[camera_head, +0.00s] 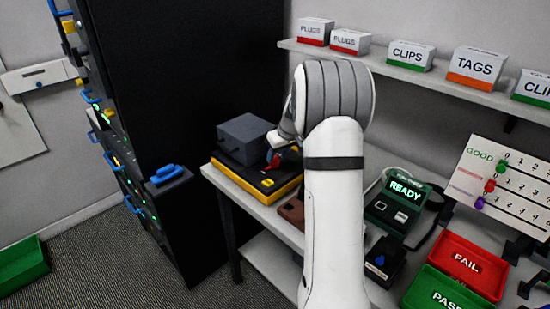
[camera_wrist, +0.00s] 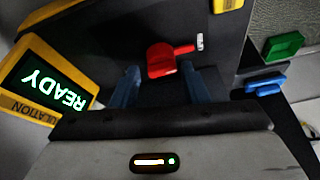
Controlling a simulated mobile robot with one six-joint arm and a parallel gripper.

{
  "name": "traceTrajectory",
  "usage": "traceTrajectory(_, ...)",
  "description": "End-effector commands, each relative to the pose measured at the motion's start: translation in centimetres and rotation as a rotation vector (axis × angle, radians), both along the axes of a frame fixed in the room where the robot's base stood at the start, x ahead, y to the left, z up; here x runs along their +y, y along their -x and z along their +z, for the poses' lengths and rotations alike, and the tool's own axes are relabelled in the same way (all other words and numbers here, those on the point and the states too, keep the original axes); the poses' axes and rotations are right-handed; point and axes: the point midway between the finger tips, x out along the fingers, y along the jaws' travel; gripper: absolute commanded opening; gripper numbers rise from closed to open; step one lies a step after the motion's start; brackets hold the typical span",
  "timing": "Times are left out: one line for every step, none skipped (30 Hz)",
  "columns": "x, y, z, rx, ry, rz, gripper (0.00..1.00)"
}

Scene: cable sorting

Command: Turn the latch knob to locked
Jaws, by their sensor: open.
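The red latch knob (camera_wrist: 162,60) shows in the wrist view, with its lever pointing right toward a small white mark (camera_wrist: 200,41). In the head view, a bit of the red knob (camera_head: 272,161) shows on the black and yellow case (camera_head: 258,182). My gripper (camera_wrist: 161,72) is open, its two blue-grey fingers apart with the knob between and just beyond their tips. Whether either finger touches the knob I cannot tell. In the head view my gripper (camera_head: 279,145) is over the case and partly hides the knob.
A grey box (camera_head: 243,138) stands on the back of the case. A yellow-framed READY screen (camera_wrist: 47,84) is at left in the wrist view. A green-framed READY tester (camera_head: 402,199) and red FAIL tray (camera_head: 462,262) are to the right. A black rack (camera_head: 190,120) stands left.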

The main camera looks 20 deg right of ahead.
Motion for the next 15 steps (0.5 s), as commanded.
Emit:
traceTrajectory(0.2, -0.3, -0.7, 0.002, -0.002, 0.001, 0.41)
traceTrajectory(0.2, -0.4, -1.0, 0.002, -0.002, 0.001, 0.41)
traceTrajectory(0.3, -0.6, -1.4, 0.002, -0.001, 0.002, 0.41)
traceTrajectory(0.3, -0.7, -1.7, 0.002, 0.000, 0.001, 0.41)
traceTrajectory(0.3, -0.8, -1.9, 0.001, 0.000, 0.001, 0.41)
traceTrajectory(0.4, -0.9, -2.2, 0.001, 0.000, 0.002, 0.41)
traceTrajectory(0.4, -0.9, -2.3, 0.001, 0.001, 0.002, 0.41)
traceTrajectory(0.4, -1.0, -2.4, 0.001, 0.001, 0.002, 0.41)
traceTrajectory(0.4, -1.0, -2.4, 0.001, 0.001, 0.002, 0.41)
traceTrajectory(0.4, -1.0, -2.5, 0.000, 0.001, 0.002, 0.41)
traceTrajectory(0.4, -1.0, -2.5, 0.000, 0.001, 0.002, 0.41)
traceTrajectory(0.4, -1.0, -2.5, 0.000, 0.001, 0.002, 0.41)
traceTrajectory(0.4, -1.0, -2.5, 0.000, 0.001, 0.002, 0.41)
traceTrajectory(0.4, -1.0, -2.5, 0.000, 0.001, 0.002, 0.41)
traceTrajectory(0.4, -1.0, -2.5, 0.000, 0.001, 0.002, 0.41)
